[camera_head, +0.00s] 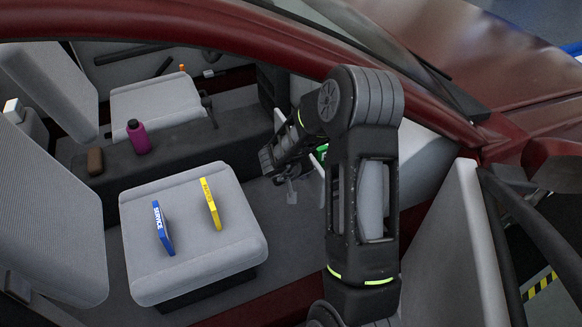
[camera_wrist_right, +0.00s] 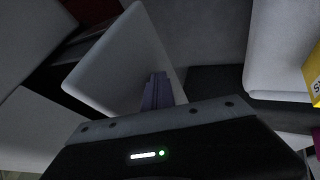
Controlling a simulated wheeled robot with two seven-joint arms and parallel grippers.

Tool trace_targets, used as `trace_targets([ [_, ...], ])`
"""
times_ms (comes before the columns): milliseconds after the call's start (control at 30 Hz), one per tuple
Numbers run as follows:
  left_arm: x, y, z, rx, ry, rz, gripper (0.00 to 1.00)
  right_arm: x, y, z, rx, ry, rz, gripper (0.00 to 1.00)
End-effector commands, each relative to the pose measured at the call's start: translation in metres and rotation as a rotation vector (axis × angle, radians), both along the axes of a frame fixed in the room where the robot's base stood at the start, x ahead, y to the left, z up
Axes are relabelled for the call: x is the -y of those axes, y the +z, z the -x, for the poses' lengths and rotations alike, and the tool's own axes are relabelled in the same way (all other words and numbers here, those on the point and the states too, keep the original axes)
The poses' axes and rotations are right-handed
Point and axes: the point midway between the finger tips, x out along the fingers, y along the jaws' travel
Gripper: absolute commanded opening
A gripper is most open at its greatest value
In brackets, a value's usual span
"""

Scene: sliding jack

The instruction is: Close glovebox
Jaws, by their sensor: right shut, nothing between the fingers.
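The glovebox shows in the head view as a pale panel (camera_head: 315,180) on the dashboard side, mostly hidden behind my right arm. A small green item shows at its upper edge. In the right wrist view a light grey panel (camera_wrist_right: 112,60), which looks like the glovebox door, stands tilted behind my fingers. My right gripper (camera_head: 291,194) is inside the car, just left of the pale panel, shut and empty. Its closed fingers (camera_wrist_right: 158,90) overlap the panel in the right wrist view; I cannot tell whether they touch it. My left gripper is not in view.
A blue booklet (camera_head: 162,229) and a yellow booklet (camera_head: 210,204) lie on the near grey seat (camera_head: 150,275). A purple bottle (camera_head: 138,138) and a brown item (camera_head: 95,161) stand on the centre console. The red door frame (camera_head: 230,40) and open door (camera_head: 460,240) border my arm.

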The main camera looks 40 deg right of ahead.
Motion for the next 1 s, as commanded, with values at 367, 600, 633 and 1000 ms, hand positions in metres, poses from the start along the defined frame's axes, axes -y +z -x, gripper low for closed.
trace_targets([
  [367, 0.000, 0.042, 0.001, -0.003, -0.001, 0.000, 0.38, 0.064, 0.004, 0.021, -0.002, -0.004, 0.002, 0.00],
  [600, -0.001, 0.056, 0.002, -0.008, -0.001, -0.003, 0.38, 0.105, 0.003, 0.034, -0.003, -0.003, 0.003, 0.00],
  [633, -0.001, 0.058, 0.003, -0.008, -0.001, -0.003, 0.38, 0.109, 0.003, 0.035, -0.002, -0.003, 0.002, 0.00],
  [1000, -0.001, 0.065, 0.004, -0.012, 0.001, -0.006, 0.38, 0.139, 0.001, 0.044, 0.000, -0.003, 0.002, 0.00],
])
